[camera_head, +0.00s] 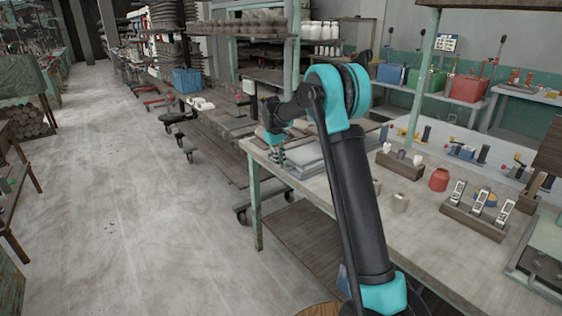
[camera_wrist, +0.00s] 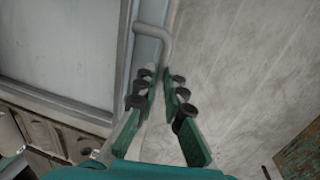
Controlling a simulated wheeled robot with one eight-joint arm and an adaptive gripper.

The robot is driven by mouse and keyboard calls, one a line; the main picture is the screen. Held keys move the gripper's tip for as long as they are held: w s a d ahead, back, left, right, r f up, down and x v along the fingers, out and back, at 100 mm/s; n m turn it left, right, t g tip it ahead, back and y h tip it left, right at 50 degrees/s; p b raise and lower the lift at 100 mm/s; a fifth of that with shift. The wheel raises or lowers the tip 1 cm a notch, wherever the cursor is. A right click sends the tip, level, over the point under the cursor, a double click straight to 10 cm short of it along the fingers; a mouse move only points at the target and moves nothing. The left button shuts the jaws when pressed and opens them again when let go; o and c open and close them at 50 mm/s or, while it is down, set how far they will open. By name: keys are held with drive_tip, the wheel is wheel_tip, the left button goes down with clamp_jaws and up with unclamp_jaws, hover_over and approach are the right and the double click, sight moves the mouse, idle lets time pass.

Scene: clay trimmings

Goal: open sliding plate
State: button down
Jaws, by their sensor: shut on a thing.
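The sliding plate is a flat grey panel (camera_wrist: 65,45) in a metal frame, filling the upper left of the wrist view. In the head view it lies as a grey slab (camera_head: 307,158) at the bench's far left end. A bent grey rod handle (camera_wrist: 152,32) stands out from the plate's edge. My gripper (camera_wrist: 164,80) has its green fingers on either side of the handle's lower leg and is shut on it. In the head view my gripper (camera_head: 279,156) is at the bench's left edge beside the slab, and the handle is too small to make out.
The workbench (camera_head: 345,190) carries a red jar (camera_head: 439,179), a wooden stand with white-faced pieces (camera_head: 481,207) and a wooden block with pale pieces (camera_head: 401,163). Open floor (camera_head: 130,220) lies left of the bench. A wheeled rack (camera_head: 210,130) stands behind.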

drive_tip(key=c, duration=1.6)
unclamp_jaws()
wheel_tip(320, 180, up, 12)
drive_tip(key=s+a, duration=0.1)
drive_tip(key=shift+s+a, duration=0.15)
drive_tip(key=shift+a, duration=0.25)
drive_tip(key=shift+f, duration=0.1)
